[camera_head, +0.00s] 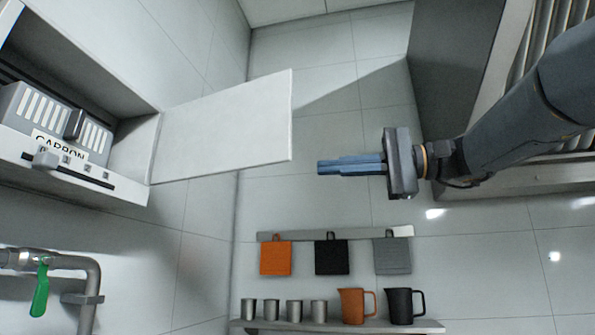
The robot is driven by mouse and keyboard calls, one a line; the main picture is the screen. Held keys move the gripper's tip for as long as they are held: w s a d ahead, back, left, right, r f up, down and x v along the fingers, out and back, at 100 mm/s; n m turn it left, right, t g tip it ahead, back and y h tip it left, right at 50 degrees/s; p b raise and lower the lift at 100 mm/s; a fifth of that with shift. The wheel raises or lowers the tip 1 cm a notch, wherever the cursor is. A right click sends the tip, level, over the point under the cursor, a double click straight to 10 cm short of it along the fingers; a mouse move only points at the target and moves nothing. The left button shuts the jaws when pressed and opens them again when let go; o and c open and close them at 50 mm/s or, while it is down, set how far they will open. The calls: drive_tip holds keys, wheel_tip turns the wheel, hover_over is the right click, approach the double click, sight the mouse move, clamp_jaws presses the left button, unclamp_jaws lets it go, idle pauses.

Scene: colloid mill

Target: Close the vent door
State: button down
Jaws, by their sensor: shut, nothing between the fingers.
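The vent door (225,125) is a flat white panel. It stands open, swung out to the right from the right edge of the white vent housing (135,152) at the left. Inside the housing sits a grey slotted cartridge (55,120) marked "CARBON". My gripper (322,167) is shut and empty, with its blue fingers pointing left. The fingertips are a short way right of the door's free edge in the picture, apart from it. How far they differ in depth I cannot tell.
Below left is a grey pipe (85,268) with a green valve handle (40,290). Below my gripper, a rail (345,233) holds orange, black and grey cloths. A shelf (340,326) carries metal cups and two jugs. A ribbed grey unit (515,60) stands right.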

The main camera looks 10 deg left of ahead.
drive_tip(key=s+a+p, duration=0.3)
drive_tip(key=a+p, duration=0.1)
drive_tip(key=a, duration=0.6)
drive_tip(key=shift+s+a+p, duration=0.3)
drive_tip(key=shift+a, duration=0.05)
drive_tip(key=shift+f, duration=0.1)
drive_tip(key=shift+d, duration=0.15)
